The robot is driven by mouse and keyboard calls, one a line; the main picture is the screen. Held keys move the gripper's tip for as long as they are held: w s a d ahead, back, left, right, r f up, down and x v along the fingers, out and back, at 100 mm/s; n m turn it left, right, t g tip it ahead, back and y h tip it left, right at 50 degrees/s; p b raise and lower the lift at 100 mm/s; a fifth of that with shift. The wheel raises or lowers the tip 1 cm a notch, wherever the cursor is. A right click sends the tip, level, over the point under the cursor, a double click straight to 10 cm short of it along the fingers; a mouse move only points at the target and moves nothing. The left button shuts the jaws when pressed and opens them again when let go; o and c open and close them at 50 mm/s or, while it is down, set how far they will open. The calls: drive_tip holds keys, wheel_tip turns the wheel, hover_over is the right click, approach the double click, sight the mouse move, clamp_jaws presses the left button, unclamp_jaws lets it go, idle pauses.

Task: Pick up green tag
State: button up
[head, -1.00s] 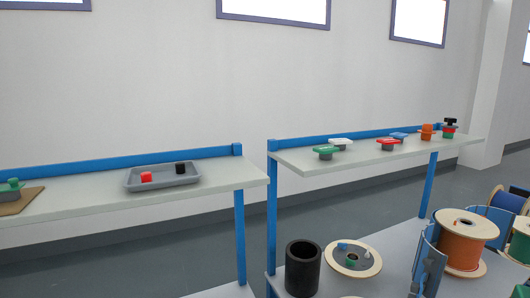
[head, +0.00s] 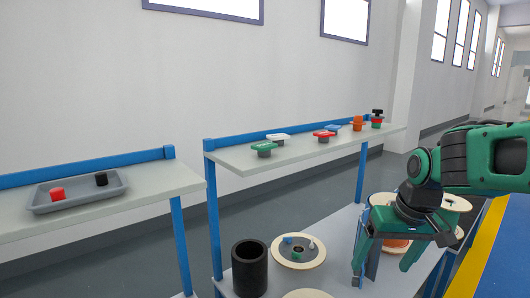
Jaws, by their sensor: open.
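A green tag (head: 264,146) sits on a small grey base at the near left of the right-hand upper shelf. Another small green piece (head: 298,253) lies on the spool disc on the lower surface; I cannot tell if it is a tag. My gripper (head: 387,277) hangs at the right with its green fingers spread, pointing down in front of the cable spools. It is open and empty, well to the right of and below the green tag.
White (head: 278,139), red (head: 324,135) and blue tags share the right-hand shelf (head: 235,158) with stacked pieces farther back. A grey tray (head: 77,191) with red and black blocks is on the left shelf. A black cylinder (head: 250,268) stands below.

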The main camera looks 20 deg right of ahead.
drive_tip(key=w+a+r+n+t+y, duration=0.15)
drive_tip(key=w+r, duration=0.25)
drive_tip(key=w, duration=0.4)
drive_tip(key=w+a+r+n+t, duration=0.2)
drive_tip(key=w+r+t, duration=0.15)
drive_tip(key=w, duration=0.35)
drive_tip(key=n+t+y, duration=0.3)
drive_tip(key=n+y, duration=0.2)
drive_tip(key=n, duration=0.1)
approach(265, 145)
drive_tip(key=x, duration=1.1)
drive_tip(key=shift+w+d, duration=0.1)
drive_tip(key=shift+d, duration=0.1)
drive_tip(key=shift+r+t, duration=0.1)
drive_tip(key=shift+t, duration=0.2)
drive_tip(key=shift+c, duration=0.4)
drive_tip(key=c, duration=1)
